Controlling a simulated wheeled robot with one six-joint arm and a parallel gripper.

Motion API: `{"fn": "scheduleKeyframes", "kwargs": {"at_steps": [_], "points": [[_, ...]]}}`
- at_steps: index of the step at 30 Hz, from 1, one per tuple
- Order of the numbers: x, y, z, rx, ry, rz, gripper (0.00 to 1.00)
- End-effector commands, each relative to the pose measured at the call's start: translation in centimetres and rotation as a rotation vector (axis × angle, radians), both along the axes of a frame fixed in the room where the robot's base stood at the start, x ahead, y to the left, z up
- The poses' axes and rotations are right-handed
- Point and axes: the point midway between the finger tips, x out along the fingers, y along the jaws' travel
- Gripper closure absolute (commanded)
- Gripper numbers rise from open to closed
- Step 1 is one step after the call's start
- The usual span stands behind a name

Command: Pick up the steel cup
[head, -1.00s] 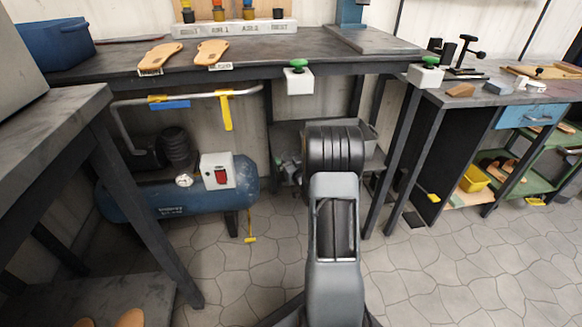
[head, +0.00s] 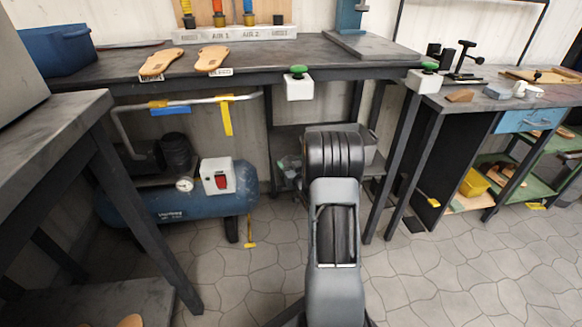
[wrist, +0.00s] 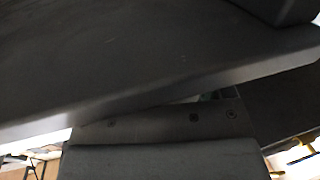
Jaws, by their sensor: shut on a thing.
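I cannot make out the steel cup in either view. The back of my arm rises in the middle of the head view, and its far end is hidden there. In the wrist view, a grey bolted part of my gripper (wrist: 160,130) fills the lower middle. Its fingertips do not show. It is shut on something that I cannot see. A large dark slab (wrist: 110,65) crosses the wrist view close to the camera, and I cannot tell what it is.
A long workbench (head: 130,66) at the back bears two sandal soles (head: 212,58) and a blue bin (head: 58,47). A blue compressor (head: 170,205) stands below it. A dark table (head: 45,125) is near left. A side bench (head: 480,97) is at right. Tiled floor is open at right.

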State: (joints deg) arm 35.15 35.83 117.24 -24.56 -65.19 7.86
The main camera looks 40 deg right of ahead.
Motion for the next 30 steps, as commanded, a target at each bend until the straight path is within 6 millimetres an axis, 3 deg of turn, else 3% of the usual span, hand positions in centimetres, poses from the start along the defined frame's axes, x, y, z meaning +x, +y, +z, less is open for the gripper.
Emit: {"fn": "scheduleKeyframes", "kwargs": {"at_steps": [10, 20, 30], "points": [[-0.2, -0.1, 4.0, -0.001, -0.001, -0.001, 0.5], [-4.9, -1.4, 9.6, -0.002, -0.003, -0.003, 0.5], [-11.0, -2.9, 12.1, 0.0, 0.0, -0.003, 0.5]]}}
